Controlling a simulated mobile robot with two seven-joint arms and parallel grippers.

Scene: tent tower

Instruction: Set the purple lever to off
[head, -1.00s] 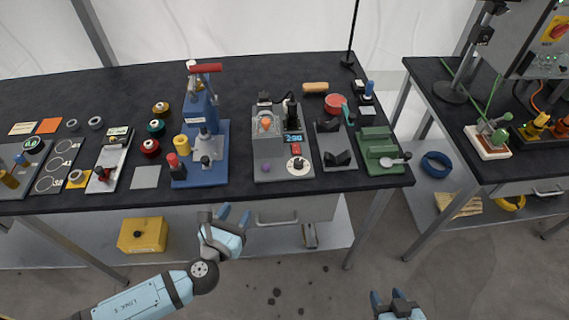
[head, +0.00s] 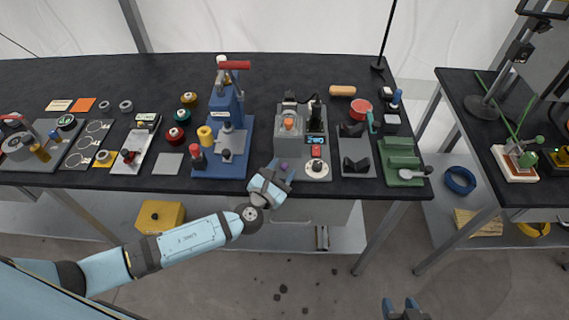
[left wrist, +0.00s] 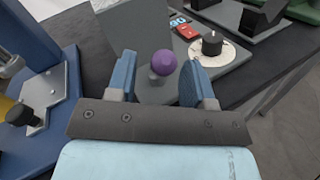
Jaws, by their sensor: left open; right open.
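The purple lever shows as a round purple knob (left wrist: 163,62) on the front of a grey device (head: 285,143) in the middle of the table. In the head view the knob (head: 284,167) sits just beyond my left gripper's fingers. My left gripper (head: 281,168) is open at the device's front edge. In the left wrist view its two blue fingers (left wrist: 160,78) stand on either side of the knob, apart from it. The lever's stem is mostly hidden behind the knob. My right gripper (head: 400,306) is open and empty, low in the head view, away from the table.
A black knob on a white disc (head: 317,168) and a red button (head: 316,151) are close to the right of the purple knob. A blue press (head: 227,125) stands close on the left. A grey block holder (head: 355,165) is further right.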

